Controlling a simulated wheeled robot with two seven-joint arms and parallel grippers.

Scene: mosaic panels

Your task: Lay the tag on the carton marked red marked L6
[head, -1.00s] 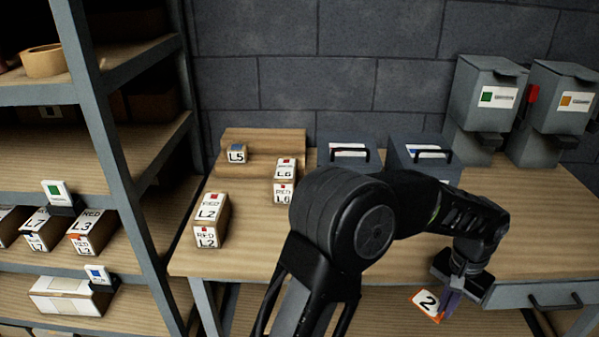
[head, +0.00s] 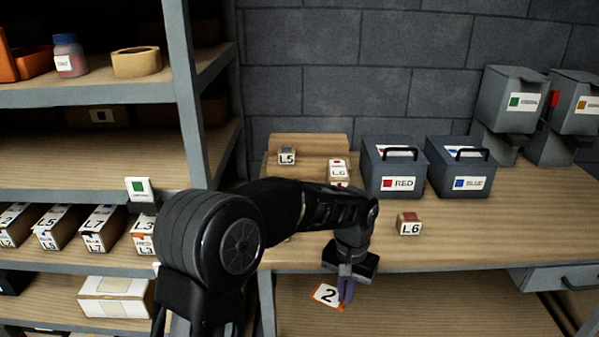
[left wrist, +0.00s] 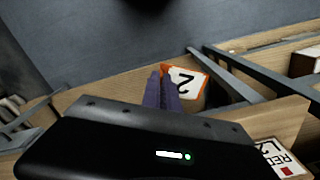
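The tag is a white card with an orange edge and a 2 (head: 326,294). My left gripper (head: 346,292) is shut on its edge and holds it in front of the bench's front edge. The tag (left wrist: 188,86) also shows beside the purple fingers (left wrist: 160,90) in the left wrist view. A small carton marked L6 with a red patch on top (head: 410,226) stands on the bench, right of and beyond my gripper. Another L6 carton with a red mark (head: 338,172) stands farther back, partly above another label. My left arm hides part of the bench. My right gripper is out of view.
An L5 carton (head: 287,157) sits by a wooden step. Bins labelled RED (head: 394,166) and blue (head: 461,167) stand behind the front L6 carton. A shelf rack (head: 190,100) is at left. The bench right of that carton is clear.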

